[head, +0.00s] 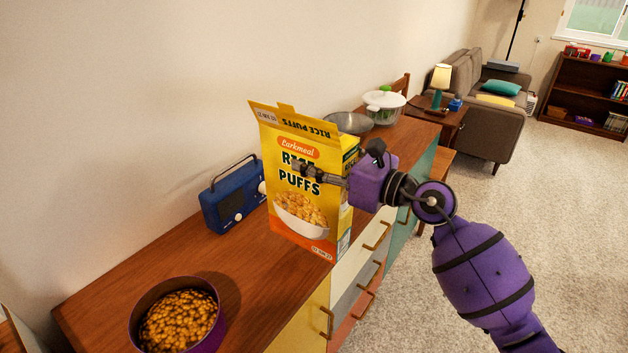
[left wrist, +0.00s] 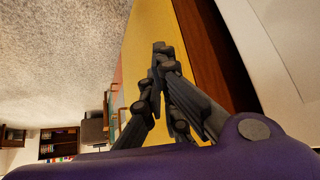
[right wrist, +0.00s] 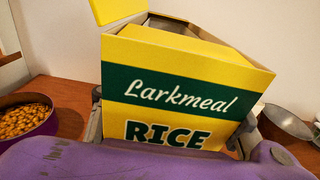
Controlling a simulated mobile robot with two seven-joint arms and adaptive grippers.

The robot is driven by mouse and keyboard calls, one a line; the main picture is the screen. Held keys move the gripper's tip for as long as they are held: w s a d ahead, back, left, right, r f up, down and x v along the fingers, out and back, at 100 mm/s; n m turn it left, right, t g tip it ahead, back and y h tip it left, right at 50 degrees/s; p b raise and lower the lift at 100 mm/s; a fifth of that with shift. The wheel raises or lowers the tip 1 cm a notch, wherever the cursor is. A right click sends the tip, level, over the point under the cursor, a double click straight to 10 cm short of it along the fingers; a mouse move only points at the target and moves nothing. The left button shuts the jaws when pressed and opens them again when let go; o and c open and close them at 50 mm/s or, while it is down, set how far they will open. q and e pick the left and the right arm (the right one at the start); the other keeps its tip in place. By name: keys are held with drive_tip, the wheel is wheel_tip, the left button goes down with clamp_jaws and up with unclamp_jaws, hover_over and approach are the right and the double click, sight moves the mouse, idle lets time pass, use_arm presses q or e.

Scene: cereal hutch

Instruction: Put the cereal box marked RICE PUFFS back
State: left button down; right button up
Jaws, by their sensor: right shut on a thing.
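The yellow RICE PUFFS cereal box (head: 290,150) is roughly upright over the wooden sideboard top, near its front edge, with its top flaps open. I cannot tell whether its base touches the wood. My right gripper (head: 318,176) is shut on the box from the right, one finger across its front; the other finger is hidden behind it. In the right wrist view the box's green-banded narrow side (right wrist: 180,95) fills the space between the fingers. My left gripper (left wrist: 160,55) is shut and empty, beside the yellow front of the sideboard in the left wrist view; it is out of the head view.
A purple bowl of cereal (head: 178,315) stands at the near left of the sideboard (head: 110,295). A blue radio (head: 233,195) is against the wall behind the box. A grey metal bowl (head: 348,122) and a white-lidded pot (head: 384,106) stand farther back. Bare wood lies between bowl and box.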

drive_tip(key=shift+w+f, duration=0.5)
drive_tip(key=shift+f, duration=0.05)
drive_tip(key=shift+w+a+f+b, duration=0.15)
drive_tip(key=shift+f+b, duration=0.1)
drive_tip(key=shift+f, duration=0.7)
drive_tip(key=shift+w+d+f+b, duration=0.1)
drive_tip(key=shift+w+f+b, duration=0.1)
drive_tip(key=shift+f, duration=0.75)
drive_tip(key=shift+f, duration=0.1)
drive_tip(key=o, duration=1.6)
